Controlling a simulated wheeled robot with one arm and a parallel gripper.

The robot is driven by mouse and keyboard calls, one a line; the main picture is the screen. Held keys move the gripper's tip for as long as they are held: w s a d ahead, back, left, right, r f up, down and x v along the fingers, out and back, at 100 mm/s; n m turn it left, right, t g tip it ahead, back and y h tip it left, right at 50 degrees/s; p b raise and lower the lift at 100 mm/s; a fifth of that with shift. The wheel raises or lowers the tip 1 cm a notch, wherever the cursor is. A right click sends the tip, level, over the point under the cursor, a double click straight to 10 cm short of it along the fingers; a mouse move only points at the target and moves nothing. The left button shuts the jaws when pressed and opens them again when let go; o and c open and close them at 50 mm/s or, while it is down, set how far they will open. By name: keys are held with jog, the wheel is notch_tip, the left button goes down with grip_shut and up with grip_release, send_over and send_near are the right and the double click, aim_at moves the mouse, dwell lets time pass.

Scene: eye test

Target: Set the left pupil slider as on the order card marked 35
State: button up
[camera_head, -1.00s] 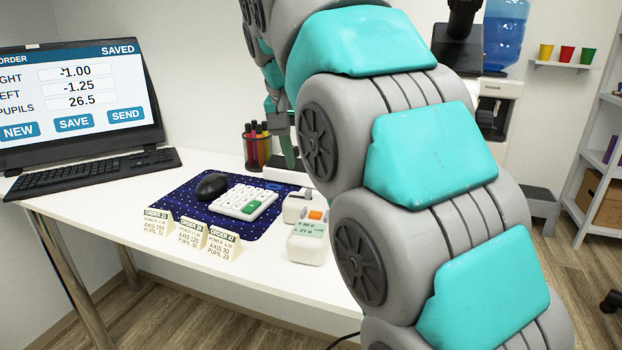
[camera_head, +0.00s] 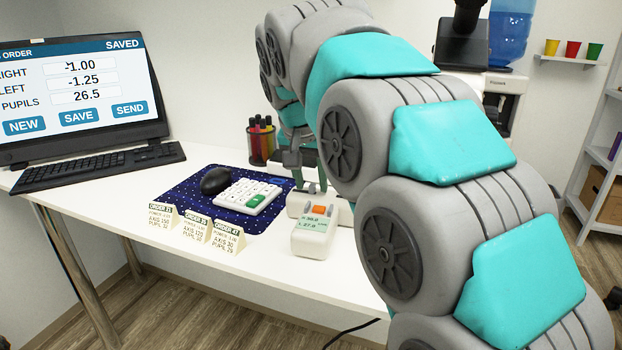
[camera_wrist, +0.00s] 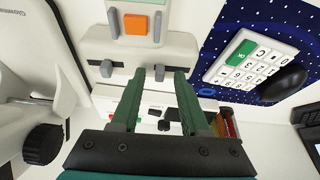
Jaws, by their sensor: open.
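The pupil meter (camera_head: 309,241) stands on the desk right of the keypad, with an orange button and a small display whose lower line seems to read 27.0. In the wrist view its pale body (camera_wrist: 97,44) shows two small grey slider knobs. One knob (camera_wrist: 160,73) appears between my fingertips, on the keypad side; the other knob (camera_wrist: 106,69) is farther left. No slider label is legible. My gripper (camera_head: 311,189) is open over the meter's rear part; its green fingers (camera_wrist: 160,75) show no clear contact. Order card 35 (camera_head: 195,227) is the middle of three cards; its small print is hard to read.
A white keypad (camera_head: 249,195) and black mouse (camera_head: 215,181) lie on the starry blue mat (camera_head: 183,198). A pen cup (camera_head: 262,143) stands behind. The monitor (camera_head: 78,95) shows pupils 26.5. My arm covers the desk's right side.

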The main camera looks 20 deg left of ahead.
jog(key=shift+c, duration=0.3)
grip_shut()
dwell(1.0)
